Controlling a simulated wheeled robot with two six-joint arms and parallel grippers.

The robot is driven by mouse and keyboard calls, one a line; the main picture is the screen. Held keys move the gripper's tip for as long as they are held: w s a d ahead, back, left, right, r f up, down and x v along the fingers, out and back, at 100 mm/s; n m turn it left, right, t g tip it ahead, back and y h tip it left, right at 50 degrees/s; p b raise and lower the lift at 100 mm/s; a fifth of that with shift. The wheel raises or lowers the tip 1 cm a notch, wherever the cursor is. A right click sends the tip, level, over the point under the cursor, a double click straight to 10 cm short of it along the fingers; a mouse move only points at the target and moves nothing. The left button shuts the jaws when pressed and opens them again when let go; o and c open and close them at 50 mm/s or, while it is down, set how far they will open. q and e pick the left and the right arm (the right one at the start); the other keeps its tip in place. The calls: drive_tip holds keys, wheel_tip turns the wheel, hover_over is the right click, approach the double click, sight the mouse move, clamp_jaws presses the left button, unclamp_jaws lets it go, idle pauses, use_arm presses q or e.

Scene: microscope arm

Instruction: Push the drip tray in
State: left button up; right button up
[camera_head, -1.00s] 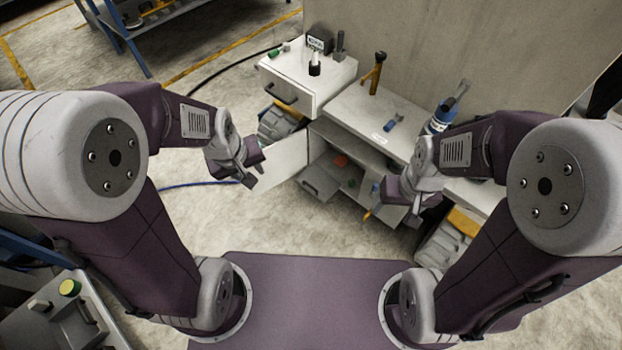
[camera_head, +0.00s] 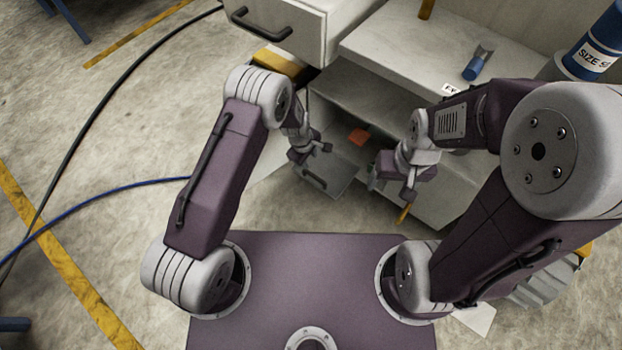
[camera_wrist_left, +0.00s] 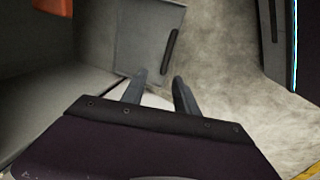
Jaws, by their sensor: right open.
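The drip tray, a grey flat tray with a dark bar handle, sticks out of the open lower space of the cabinet (camera_head: 345,180). It also shows at the top of the left wrist view (camera_wrist_left: 150,35), handle on its right side. My left gripper (camera_head: 312,157) is over the tray's near-left part in the head view. In the wrist view its two fingers (camera_wrist_left: 160,90) are apart with nothing between them, pointing toward the tray; contact cannot be told. My right gripper (camera_head: 398,190) is open, right of the tray by the cabinet front.
A white drawer unit (camera_head: 318,50) with a dark handle stands at the upper left. An orange item (camera_head: 358,136) lies inside the cabinet. A yellow-orange item (camera_head: 404,213) shows beside my right gripper. A blue hose (camera_head: 110,190) crosses the floor at left.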

sight(314, 175)
use_arm(q)
drive_tip(key=b+x, duration=0.2)
drive_tip(key=x, duration=0.2)
drive_tip(key=s+b+x, duration=0.1)
drive_tip(key=b+x, duration=0.1)
drive_tip(key=x, duration=0.1)
drive_tip(key=s+b+x, duration=0.1)
drive_tip(key=b+x, duration=0.1)
drive_tip(key=x, duration=0.2)
drive_tip(key=shift+d+f+b, duration=0.2)
drive_tip(key=shift+f+b, duration=0.2)
drive_tip(key=shift+f, duration=0.05)
use_arm(e)
wheel_tip(314, 175, down, 8)
drive_tip(key=shift+s+f, duration=0.15)
drive_tip(key=shift+s, duration=0.05)
use_arm(q)
drive_tip(key=shift+r, duration=0.1)
clamp_jaws()
drive_tip(key=shift+w, duration=0.1)
